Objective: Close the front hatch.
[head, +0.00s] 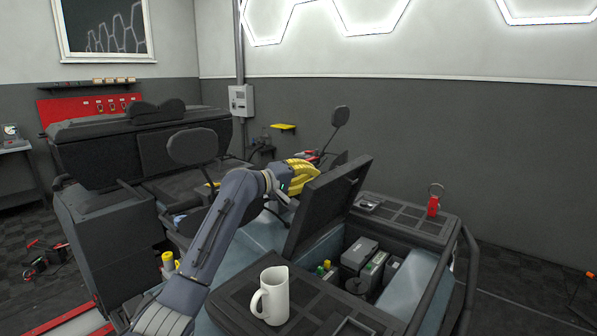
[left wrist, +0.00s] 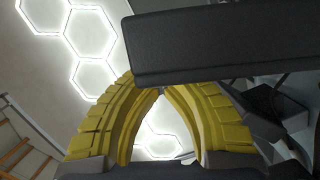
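The front hatch (head: 330,203) is a dark flat panel standing open and tilted up over a compartment in the vehicle's front. My left gripper (head: 302,174) has yellow fingers and is at the back left side of the hatch, close to its upper part. In the left wrist view the fingers (left wrist: 160,92) come together toward their tips, with nothing seen between them. A dark panel (left wrist: 220,45), apparently the hatch, covers the tips there, so I cannot tell whether they touch it. My right gripper is in neither view.
A white mug (head: 272,296) stands on the near cover. A red key tag (head: 433,206) lies on the far right cover. A mirror (head: 340,116) rises behind the hatch.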

